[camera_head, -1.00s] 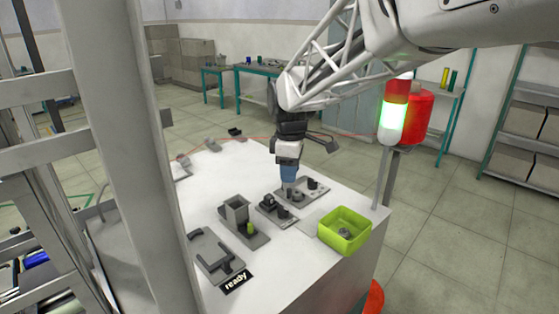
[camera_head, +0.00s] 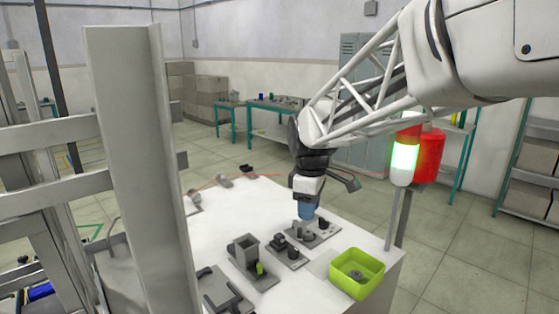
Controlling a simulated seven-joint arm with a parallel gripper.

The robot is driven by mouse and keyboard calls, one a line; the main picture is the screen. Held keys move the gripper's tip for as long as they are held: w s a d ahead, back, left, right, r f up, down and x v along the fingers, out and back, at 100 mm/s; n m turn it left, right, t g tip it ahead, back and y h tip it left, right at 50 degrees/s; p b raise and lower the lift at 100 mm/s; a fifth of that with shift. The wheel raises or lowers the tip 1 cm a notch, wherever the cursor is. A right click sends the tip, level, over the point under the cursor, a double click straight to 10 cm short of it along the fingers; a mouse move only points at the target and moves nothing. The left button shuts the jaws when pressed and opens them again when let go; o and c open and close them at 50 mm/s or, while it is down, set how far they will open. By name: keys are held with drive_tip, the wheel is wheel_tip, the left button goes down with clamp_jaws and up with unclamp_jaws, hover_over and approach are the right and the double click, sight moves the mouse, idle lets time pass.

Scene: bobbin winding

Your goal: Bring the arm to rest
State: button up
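My arm reaches in from the upper right, and its white lattice link (camera_head: 350,90) leads down to the wrist. My gripper (camera_head: 306,214) points down over the white table (camera_head: 225,205). Its blue end is just above or at a grey fixture plate (camera_head: 325,238) with small dark round parts. The fingertips are too small and partly hidden, so I cannot tell whether they are open, shut or touching a part.
A lime-green bin (camera_head: 357,274) with grey parts stands at the table's right corner. A grey box-shaped fixture (camera_head: 246,250) stands left of the gripper. A signal light (camera_head: 404,158) glows green at right. A grey post (camera_head: 150,150) blocks the left.

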drive_tip(key=s+d+f+m, duration=0.1)
drive_tip(key=s+d+m, duration=0.2)
drive_tip(key=s, duration=0.6)
drive_tip(key=s+d+f+m+t, duration=0.1)
drive_tip(key=s+d+m, duration=0.3)
drive_tip(key=s, duration=0.5)
drive_tip(key=s+d+f+m+t, duration=0.1)
drive_tip(key=s+d+f+m, duration=0.1)
drive_tip(key=s+d+m, duration=0.2)
drive_tip(key=s+m, duration=0.3)
drive_tip(key=s, duration=0.2)
drive_tip(key=shift+s+f, duration=0.2)
drive_tip(key=shift+s, duration=0.15)
drive_tip(key=shift+o, duration=0.4)
drive_tip(key=shift+w, duration=0.1)
drive_tip(key=w+a+r+n, duration=0.1)
drive_tip(key=w+a, duration=0.2)
drive_tip(key=w, duration=0.6)
drive_tip(key=w+a+r+n+t+y, duration=0.1)
drive_tip(key=w+a, duration=0.3)
drive_tip(key=w, duration=0.5)
drive_tip(key=w+a+r+n+t, duration=0.1)
drive_tip(key=w+a, duration=0.3)
drive_tip(key=w, duration=0.5)
drive_tip(key=shift+a+r+n+y, duration=0.25)
drive_tip(key=shift+n+y, duration=0.15)
drive_tip(key=shift+n, duration=0.5)
drive_tip(key=shift+w, duration=0.1)
drive_tip(key=shift+f, duration=0.1)
